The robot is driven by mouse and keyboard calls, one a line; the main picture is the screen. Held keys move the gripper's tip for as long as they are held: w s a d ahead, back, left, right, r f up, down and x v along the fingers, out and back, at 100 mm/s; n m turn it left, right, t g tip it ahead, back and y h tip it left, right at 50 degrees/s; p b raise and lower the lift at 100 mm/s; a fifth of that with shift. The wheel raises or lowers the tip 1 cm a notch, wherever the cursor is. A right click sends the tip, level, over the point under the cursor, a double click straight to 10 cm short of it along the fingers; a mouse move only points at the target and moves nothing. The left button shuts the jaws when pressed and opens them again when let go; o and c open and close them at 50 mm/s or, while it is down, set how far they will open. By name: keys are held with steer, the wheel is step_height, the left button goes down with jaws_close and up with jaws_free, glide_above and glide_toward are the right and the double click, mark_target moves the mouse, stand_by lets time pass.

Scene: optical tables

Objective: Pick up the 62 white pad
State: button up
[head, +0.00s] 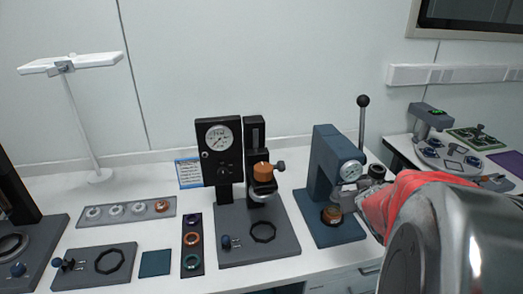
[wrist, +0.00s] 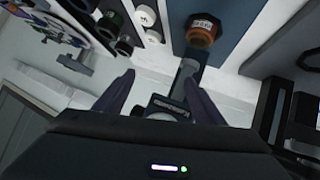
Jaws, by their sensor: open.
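A small white round pad (wrist: 146,15) with dark marking on its face shows at the top of the wrist view; I cannot read the marking. White ring-like pieces (head: 115,210) also lie in a grey tray at the left of the head view, their numbers too small to read. My gripper (wrist: 160,96) is open in the wrist view, its two dark fingers apart. No pad is between the fingers; a dark grey device part shows beyond them.
A blue press (head: 335,185) holds a copper-coloured piece (wrist: 202,30), which is labelled in the wrist view. Dark round pieces (wrist: 105,24) sit left of the white pad. A black gauge stand (head: 218,150) stands at the middle. White table shows between the fixtures.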

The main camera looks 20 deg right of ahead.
steer(key=s+d+f+t+y, duration=0.1)
steer(key=s+d+f+t, duration=0.1)
steer(key=s+d+f, duration=0.5)
step_height(320, 180, down, 2)
steer(key=shift+s+d+f+m+y, duration=0.1)
steer(key=shift+s+d+m+y, duration=0.25)
steer(key=shift+d, duration=0.4)
steer(key=shift+w, duration=0.25)
steer(key=shift+x, duration=4.25)
steer(key=shift+x, duration=2.6)
steer(key=shift+c, duration=0.4)
